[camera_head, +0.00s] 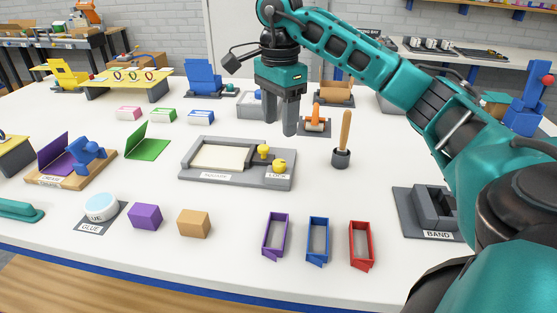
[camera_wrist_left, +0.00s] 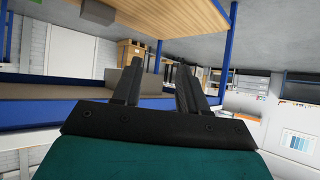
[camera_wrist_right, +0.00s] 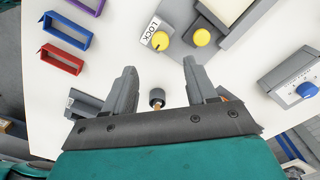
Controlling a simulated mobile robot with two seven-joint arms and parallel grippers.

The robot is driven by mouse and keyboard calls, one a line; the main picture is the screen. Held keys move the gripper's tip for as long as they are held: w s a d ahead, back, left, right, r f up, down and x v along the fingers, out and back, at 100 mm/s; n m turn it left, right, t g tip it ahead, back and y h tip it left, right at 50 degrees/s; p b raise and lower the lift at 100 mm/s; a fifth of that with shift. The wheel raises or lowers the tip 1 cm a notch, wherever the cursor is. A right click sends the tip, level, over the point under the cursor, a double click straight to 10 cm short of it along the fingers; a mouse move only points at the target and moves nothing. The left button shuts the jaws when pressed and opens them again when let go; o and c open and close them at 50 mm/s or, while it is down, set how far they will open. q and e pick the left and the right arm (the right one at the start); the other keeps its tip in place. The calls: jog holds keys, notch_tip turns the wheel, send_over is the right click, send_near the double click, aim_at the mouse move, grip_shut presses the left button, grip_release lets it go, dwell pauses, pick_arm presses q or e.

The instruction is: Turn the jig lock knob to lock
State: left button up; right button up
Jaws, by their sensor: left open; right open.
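The grey jig (camera_head: 187,171) lies on the white table, with a cream panel and labels reading SQUARE and LOCK. Its yellow lock knob (camera_head: 279,167) is by the LOCK label; it also shows in the right wrist view (camera_wrist_right: 160,40). A second yellow knob (camera_head: 264,151) is just behind it. My right gripper (camera_head: 280,124) is open and empty, above the table beyond the jig, apart from both knobs. Its fingers also show in the right wrist view (camera_wrist_right: 160,68). My left gripper (camera_wrist_left: 158,75) is open and empty, seen only in the left wrist view, facing shelving away from the jig.
A wooden-handled tool (camera_head: 341,158) stands upright right of the jig. Purple (camera_head: 266,248), blue (camera_head: 309,252) and red (camera_head: 352,256) frames lie in front. A purple block (camera_head: 145,216), a tan block (camera_head: 194,223) and the glue pad (camera_head: 90,224) are front left. A BAND fixture (camera_head: 407,219) is at right.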

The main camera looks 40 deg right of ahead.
jog(key=b, duration=0.1)
send_over(279, 162)
notch_tip(279, 162, down, 4)
jog(key=shift+f, duration=0.2)
notch_tip(279, 162, down, 5)
jog(key=shift+s+r+b, duration=0.1)
jog(key=shift+r+b, duration=0.1)
jog(key=shift+b, duration=0.2)
pick_arm(q)
jog(key=shift+w+d+f, duration=0.4)
jog(key=shift+d+f, duration=0.1)
jog(key=shift+f, duration=0.15)
pick_arm(e)
jog(key=shift+f, duration=0.35)
pick_arm(q)
jog(key=shift+a, duration=0.1)
pick_arm(e)
jog(key=c, duration=1.1)
